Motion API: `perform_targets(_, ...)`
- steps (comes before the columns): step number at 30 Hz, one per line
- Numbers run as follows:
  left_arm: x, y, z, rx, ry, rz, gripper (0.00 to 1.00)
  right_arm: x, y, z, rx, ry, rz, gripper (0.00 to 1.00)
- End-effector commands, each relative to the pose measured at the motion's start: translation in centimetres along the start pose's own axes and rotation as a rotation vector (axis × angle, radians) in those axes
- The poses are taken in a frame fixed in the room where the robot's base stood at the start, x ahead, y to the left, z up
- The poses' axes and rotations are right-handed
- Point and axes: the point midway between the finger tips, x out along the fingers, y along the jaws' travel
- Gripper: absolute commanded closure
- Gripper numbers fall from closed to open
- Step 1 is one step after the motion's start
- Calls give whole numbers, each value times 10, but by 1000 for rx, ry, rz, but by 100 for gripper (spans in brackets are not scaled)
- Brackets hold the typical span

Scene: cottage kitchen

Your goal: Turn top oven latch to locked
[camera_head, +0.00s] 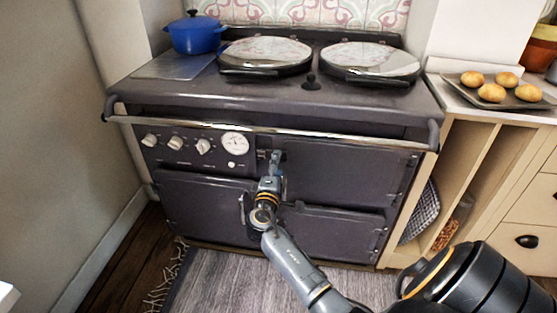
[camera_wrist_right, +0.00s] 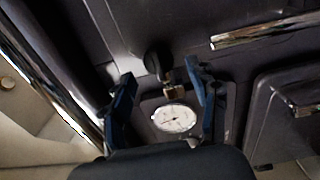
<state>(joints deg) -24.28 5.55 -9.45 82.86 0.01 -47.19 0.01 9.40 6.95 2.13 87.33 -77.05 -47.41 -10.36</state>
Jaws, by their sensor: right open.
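The dark grey range oven has its top oven door (camera_head: 345,172) on the right, and the door looks shut. My right gripper (camera_head: 272,160) is at this door's left edge and covers most of the latch in the head view. In the right wrist view its two blue fingers (camera_wrist_right: 160,88) are apart. The top oven latch, a black knob with a brass-coloured piece (camera_wrist_right: 157,62), shows between and just beyond the fingertips. I cannot tell whether either finger touches it, or its exact turn. My left gripper is not in view.
A round white gauge (camera_head: 235,143) and several knobs (camera_head: 175,143) sit left of the latch. A chrome rail (camera_head: 270,131) runs across above the doors. A blue pot (camera_head: 194,34) and a tray of buns (camera_head: 515,97) stand on top surfaces. Open floor with a rug (camera_head: 215,285) lies in front.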

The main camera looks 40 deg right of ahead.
Motion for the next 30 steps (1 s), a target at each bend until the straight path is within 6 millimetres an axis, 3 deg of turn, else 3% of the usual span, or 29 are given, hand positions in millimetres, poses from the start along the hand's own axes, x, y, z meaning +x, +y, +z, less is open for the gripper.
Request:
perform_targets(6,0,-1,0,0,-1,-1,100,-49,-1,0,0,2,-2,41)
perform_targets(12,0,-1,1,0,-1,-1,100,-76,0,0,-1,1,-1,41)
perform_targets(30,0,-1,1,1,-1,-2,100,-83,0,0,0,0,1,41)
